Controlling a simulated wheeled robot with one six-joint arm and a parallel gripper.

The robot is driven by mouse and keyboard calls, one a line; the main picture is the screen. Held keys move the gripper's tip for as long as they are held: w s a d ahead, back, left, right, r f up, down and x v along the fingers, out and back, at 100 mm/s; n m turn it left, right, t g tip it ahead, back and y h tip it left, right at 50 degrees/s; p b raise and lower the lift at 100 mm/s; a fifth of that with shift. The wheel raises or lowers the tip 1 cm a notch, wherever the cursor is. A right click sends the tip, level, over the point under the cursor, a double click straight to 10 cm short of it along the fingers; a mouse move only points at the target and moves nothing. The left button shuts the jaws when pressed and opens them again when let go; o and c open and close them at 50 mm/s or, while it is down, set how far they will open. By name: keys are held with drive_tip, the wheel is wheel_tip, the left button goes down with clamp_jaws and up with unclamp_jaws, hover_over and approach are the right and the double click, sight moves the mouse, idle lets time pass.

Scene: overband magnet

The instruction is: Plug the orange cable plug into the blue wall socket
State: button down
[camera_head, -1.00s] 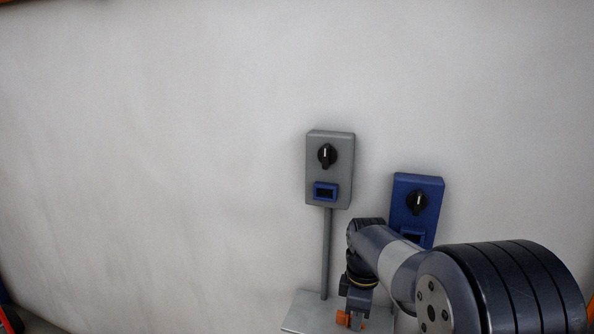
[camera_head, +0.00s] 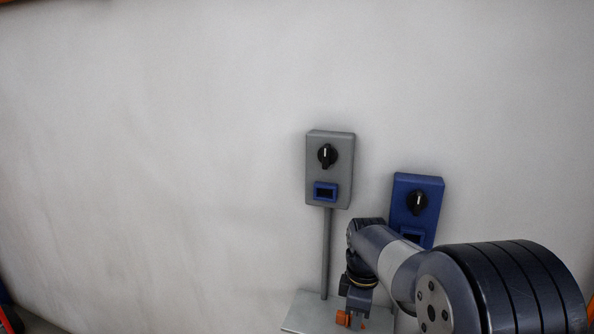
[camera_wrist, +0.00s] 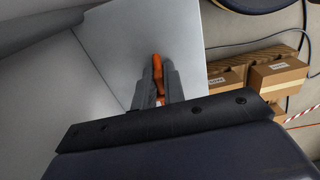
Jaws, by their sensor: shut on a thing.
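The orange plug (camera_head: 343,318) is low in the head view, at a pale grey shelf (camera_head: 309,313). My gripper (camera_head: 356,319) points down there and is shut on the plug. In the wrist view the orange plug (camera_wrist: 157,63) shows between and beyond the fingertips of my gripper (camera_wrist: 163,82); the fingers hide part of it. A grey wall box (camera_head: 343,171) carries a blue-framed socket (camera_head: 325,192) below a black knob. A blue wall box (camera_head: 416,190) to its right also has a knob and a socket, which my arm partly covers.
A grey post (camera_head: 326,254) runs down from the grey box to the shelf. In the wrist view, cardboard boxes (camera_wrist: 275,78) stand on a wooden pallet at right, with a cable (camera_wrist: 262,42) near them. The wall left of the grey box is bare.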

drive_tip(key=shift+r+p, duration=3.05)
drive_tip(key=shift+p, duration=0.15)
drive_tip(key=shift+s, duration=0.1)
